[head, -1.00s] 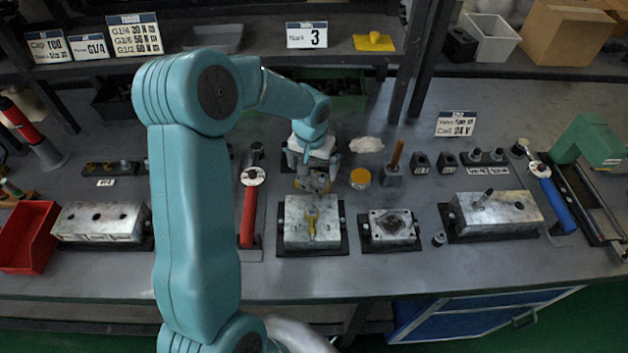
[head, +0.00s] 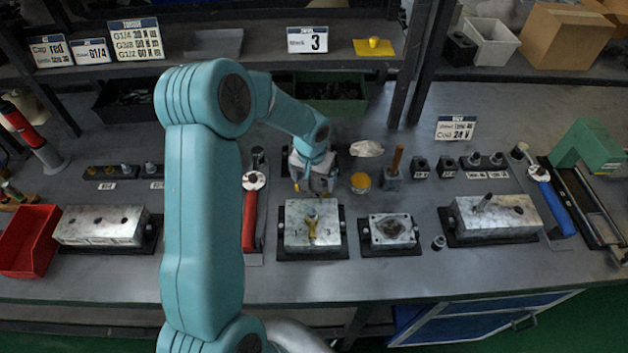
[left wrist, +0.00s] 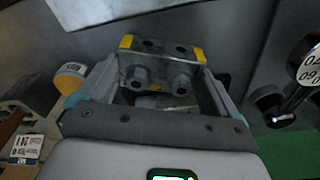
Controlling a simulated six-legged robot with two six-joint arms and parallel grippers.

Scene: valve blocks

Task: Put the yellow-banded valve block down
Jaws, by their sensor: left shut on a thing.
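My left gripper (head: 316,180) is shut on the yellow-banded valve block (left wrist: 160,62), a grey metal block with yellow ends and several round ports. In the left wrist view the block sits between the two fingers (left wrist: 158,85). In the head view the block (head: 322,186) is small and partly hidden by the gripper, behind a silver block (head: 298,236) on a black base with a brass-coloured part on top. I cannot tell whether the held block touches the bench. My right gripper is not in view.
A yellow-lidded jar (head: 361,182) stands just right of the gripper, with a wooden-handled tool (head: 394,165) beyond it. A red-handled wrench (head: 250,215) lies to the left. A silver block with a dark recess (head: 390,229) stands front right. The bench front strip (head: 400,275) is clear.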

